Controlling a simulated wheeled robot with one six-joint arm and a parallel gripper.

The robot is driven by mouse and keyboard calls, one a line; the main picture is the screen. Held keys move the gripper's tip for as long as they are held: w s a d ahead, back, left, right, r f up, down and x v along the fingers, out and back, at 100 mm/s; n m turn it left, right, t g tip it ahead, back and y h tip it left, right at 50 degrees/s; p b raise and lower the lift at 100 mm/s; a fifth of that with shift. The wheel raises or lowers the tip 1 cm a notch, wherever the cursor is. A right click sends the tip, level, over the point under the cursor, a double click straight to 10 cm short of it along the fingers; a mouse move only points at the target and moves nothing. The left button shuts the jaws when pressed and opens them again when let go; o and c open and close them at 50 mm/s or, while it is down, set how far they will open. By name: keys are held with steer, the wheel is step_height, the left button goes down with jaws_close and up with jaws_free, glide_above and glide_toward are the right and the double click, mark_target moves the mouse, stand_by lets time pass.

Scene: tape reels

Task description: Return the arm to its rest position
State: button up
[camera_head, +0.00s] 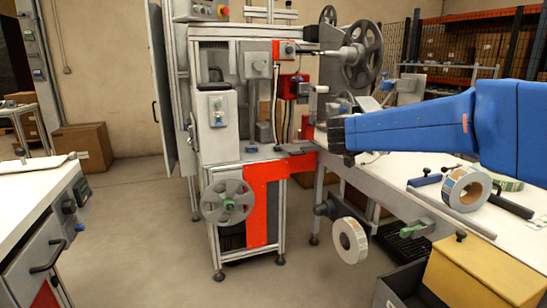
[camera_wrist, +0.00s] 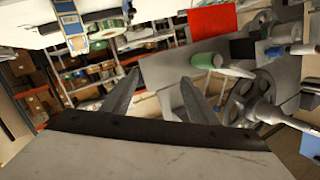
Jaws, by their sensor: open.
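My blue arm (camera_head: 440,125) reaches in from the right, above the white worktable, and ends in front of the machine. In the wrist view my gripper (camera_wrist: 160,78) is open, with its two grey fingers apart and nothing between them. In the head view its fingers cannot be made out clearly against the machine. A tape reel with a printed label (camera_head: 455,186) stands on the worktable below my arm. A green-and-white reel (camera_head: 506,183) lies behind it. A white tape roll (camera_head: 346,243) hangs on a spindle at the table's front side.
The grey machine (camera_head: 217,150) with red panels stands at centre, with a grey wheel (camera_head: 229,201) low in front. A yellow box (camera_head: 480,272) and a dark bin (camera_head: 385,285) are at lower right. A white bench (camera_head: 30,195) is at left. The floor between is clear.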

steer(key=s+a+r+n+t+y, duration=0.2)
steer(key=a+r+n+t+y, duration=0.2)
steer(key=a+n+t+y, duration=0.25)
steer(key=s+a+f+n+g+y, duration=0.2)
steer(key=s+a+f+n+y, duration=0.4)
steer(key=s+f+y, duration=0.3)
steer(key=s+d+f+g+h, duration=0.1)
steer(key=s+d+f+g, duration=0.1)
steer(key=s+f, duration=0.5)
steer(key=s+d+f+n+g+h, duration=0.1)
steer(key=s+f+g, duration=0.4)
steer(key=s, duration=0.7)
steer(key=s+d+f+n+g+h, duration=0.1)
steer(key=s+d+f+g, duration=0.2)
steer(key=s+f, duration=0.6)
steer(key=shift+s+f, duration=0.4)
steer(key=shift+s, duration=0.2)
